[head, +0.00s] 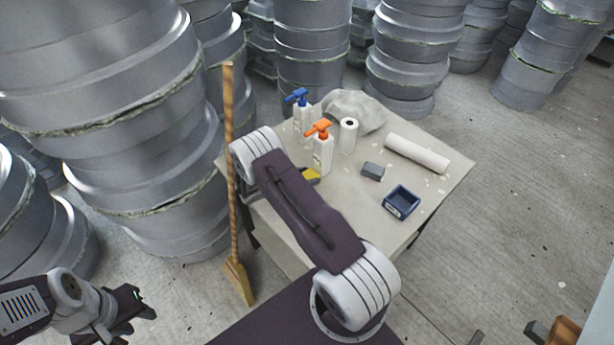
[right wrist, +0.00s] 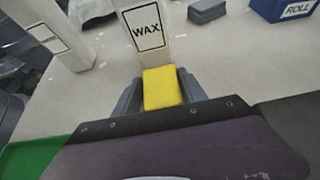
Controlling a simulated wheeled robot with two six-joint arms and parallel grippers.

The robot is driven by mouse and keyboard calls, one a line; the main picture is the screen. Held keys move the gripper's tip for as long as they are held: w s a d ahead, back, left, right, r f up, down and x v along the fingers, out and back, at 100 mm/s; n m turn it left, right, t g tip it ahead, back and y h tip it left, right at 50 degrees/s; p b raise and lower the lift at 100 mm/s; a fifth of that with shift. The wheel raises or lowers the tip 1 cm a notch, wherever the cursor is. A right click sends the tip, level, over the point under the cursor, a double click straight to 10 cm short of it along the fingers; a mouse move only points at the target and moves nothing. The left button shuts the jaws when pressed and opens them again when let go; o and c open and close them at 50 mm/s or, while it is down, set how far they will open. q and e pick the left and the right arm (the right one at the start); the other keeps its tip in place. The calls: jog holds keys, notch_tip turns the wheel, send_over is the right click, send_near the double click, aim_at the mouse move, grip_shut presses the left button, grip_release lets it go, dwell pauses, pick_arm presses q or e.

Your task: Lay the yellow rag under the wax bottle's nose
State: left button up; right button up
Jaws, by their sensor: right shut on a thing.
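The wax bottle (head: 323,157) is white with an orange pump head and stands upright on the table. Its WAX label (right wrist: 146,28) faces me in the right wrist view; the pump head is out of that frame. The yellow rag (right wrist: 162,88) is a folded pad between the grey fingers of my right gripper (right wrist: 160,92), which is shut on it, right in front of the bottle's base. The rag (head: 311,175) also shows in the head view, partly hidden by my right arm. My left gripper (head: 135,305) is at the lower left, away from the table; its jaw gap is unclear.
A blue-topped white bottle (head: 301,117) stands behind left of the wax bottle. A paper roll (head: 348,134), grey cloth heap (head: 355,108), long white roll (head: 417,153), grey block (head: 372,171) and blue ROLL tray (head: 401,202) occupy the table (head: 445,188). A broom (head: 230,170) stands at its left edge.

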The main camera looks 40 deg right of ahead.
jog(key=o, duration=1.3)
jog(key=shift+o, duration=0.2)
jog(key=shift+r+p, duration=0.2)
jog(key=shift+p, duration=0.1)
jog(key=v, duration=1.2)
jog(key=shift+f, duration=0.1)
jog(key=s+a+r+m+y, duration=0.3)
jog(key=s+a+m+y, duration=0.2)
jog(key=s+m, duration=0.3)
jog(key=s+a+r+m+y, duration=0.4)
jog(key=s+a+m+y, duration=0.2)
jog(key=s+m, duration=0.3)
jog(key=shift+m+y, duration=0.7)
jog(key=shift+m, duration=0.5)
